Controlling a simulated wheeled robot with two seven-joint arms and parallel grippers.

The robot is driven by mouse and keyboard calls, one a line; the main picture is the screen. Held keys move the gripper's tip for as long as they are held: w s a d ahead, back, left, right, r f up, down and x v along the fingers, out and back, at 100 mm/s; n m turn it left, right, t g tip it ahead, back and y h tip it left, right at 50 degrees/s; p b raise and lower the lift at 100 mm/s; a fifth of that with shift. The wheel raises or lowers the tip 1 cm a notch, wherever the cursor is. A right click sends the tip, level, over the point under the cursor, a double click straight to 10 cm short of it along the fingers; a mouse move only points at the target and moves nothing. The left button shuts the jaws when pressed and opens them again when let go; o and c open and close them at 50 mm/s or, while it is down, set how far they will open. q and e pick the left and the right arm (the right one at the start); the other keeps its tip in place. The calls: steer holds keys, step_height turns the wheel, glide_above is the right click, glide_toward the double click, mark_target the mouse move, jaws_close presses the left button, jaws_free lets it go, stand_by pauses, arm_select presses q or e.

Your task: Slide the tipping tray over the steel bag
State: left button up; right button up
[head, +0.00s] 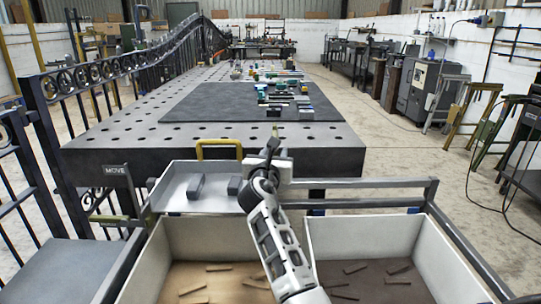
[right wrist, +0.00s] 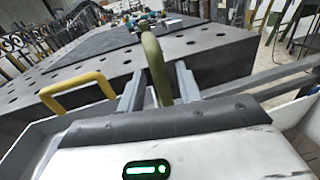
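The tipping tray (head: 178,204) is a shallow grey metal tray at the back of the left bin in the head view. Dark grey blocks (head: 196,187) lie in it. A yellow handle (head: 219,142) rises behind it and also shows in the right wrist view (right wrist: 78,88). My right gripper (head: 272,153) is at the tray's right end. In the right wrist view its fingers stand either side of an olive bar (right wrist: 157,65); whether they press on it is unclear. No readable label shows which bin is the steel bag. My left gripper is out of view.
Two white-walled bins, left (head: 190,240) and right (head: 365,235), hold flat brown pieces. A grey rail (head: 360,183) runs right from the tray, clear of objects. A perforated table (head: 330,145) stands behind.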

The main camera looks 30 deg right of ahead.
steer(key=shift+w+d, duration=0.45)
steer(key=shift+r, duration=0.1)
jaws_close()
